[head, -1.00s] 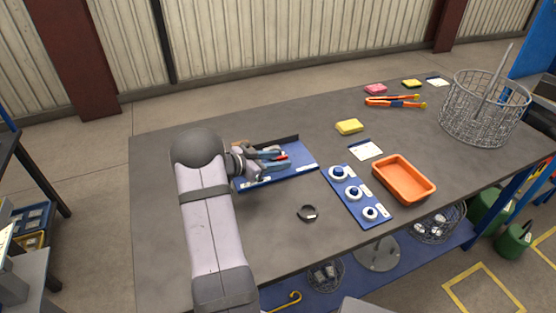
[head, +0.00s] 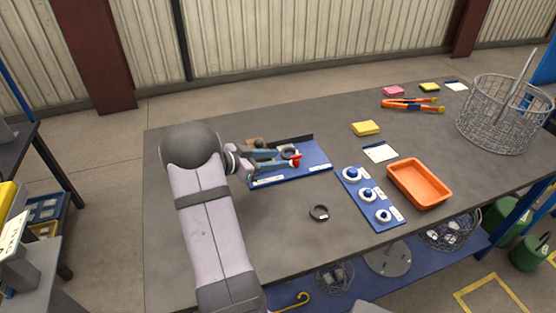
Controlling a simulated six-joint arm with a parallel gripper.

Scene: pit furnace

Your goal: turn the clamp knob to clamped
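The blue fixture plate (head: 318,165) lies on the grey table, with a dark raised edge along its back. A small red part (head: 297,160), which seems to be the clamp knob, shows over the plate at my fingertips. My gripper (head: 290,157) reaches in from the left, low over the plate. Its blue-grey fingers lie one behind the other and partly hide the fixture. Whether they grip the red part or only stand beside it cannot be told. The knob's markings are too small to read.
A blue panel with several round white-and-blue dials (head: 367,195) lies to the right, beside an orange tray (head: 419,184). A dark ring (head: 319,212) lies in front of the plate. A yellow block (head: 366,128), tongs (head: 412,105) and a wire basket (head: 501,115) are farther back.

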